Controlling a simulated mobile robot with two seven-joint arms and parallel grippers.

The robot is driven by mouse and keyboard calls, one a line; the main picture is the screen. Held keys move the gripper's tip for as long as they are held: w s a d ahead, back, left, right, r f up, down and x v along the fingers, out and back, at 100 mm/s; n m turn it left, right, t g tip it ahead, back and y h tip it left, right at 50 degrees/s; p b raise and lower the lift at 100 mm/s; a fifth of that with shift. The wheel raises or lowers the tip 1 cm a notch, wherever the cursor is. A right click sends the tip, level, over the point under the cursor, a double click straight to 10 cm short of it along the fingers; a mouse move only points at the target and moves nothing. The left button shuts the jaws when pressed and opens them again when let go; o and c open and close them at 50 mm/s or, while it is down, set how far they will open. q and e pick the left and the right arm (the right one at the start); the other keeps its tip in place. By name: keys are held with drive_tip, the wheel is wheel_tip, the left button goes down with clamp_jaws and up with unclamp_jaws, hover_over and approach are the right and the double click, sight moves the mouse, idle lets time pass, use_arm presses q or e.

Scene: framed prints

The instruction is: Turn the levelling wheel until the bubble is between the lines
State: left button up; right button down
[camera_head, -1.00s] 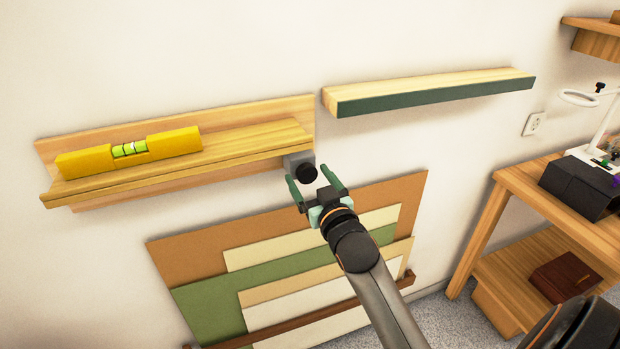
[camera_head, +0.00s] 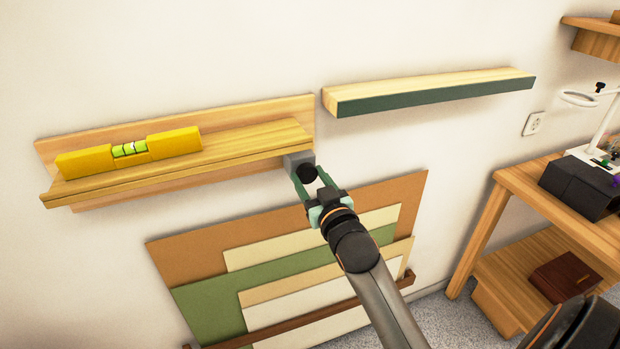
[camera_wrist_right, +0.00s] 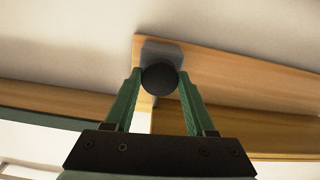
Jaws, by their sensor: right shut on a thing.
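The levelling wheel (camera_head: 307,173) is a round black knob on a grey block (camera_head: 293,161) at the right end of the wooden ledge (camera_head: 250,137). My right gripper (camera_head: 309,177) is shut on the wheel. In the right wrist view a green finger lies on each side of the wheel (camera_wrist_right: 159,79). A yellow spirit level (camera_head: 174,142) lies on the left part of the ledge. Its green vial (camera_head: 130,149) shows a pale patch near the middle, but it is too small to tell where the bubble sits between the lines. My left gripper is not in view.
A second shelf (camera_head: 435,92) with a dark green front is on the wall to the right. Stacked coloured boards (camera_head: 200,248) lean below the ledge. A wooden workbench (camera_head: 520,185) with a black box (camera_head: 580,188) stands at the right.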

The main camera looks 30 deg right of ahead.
drive_tip(key=shift+r+n+p, duration=0.1)
drive_tip(key=shift+n+p, duration=0.8)
drive_tip(key=shift+p, duration=0.1)
drive_tip(key=shift+n+p, duration=1.2)
drive_tip(key=shift+n, duration=0.7)
drive_tip(key=shift+c, duration=1.2)
unclamp_jaws()
drive_tip(key=b+v, duration=0.1)
drive_tip(key=v, duration=1.1)
drive_tip(key=shift+s, duration=0.25)
drive_tip(key=shift+a, duration=0.1)
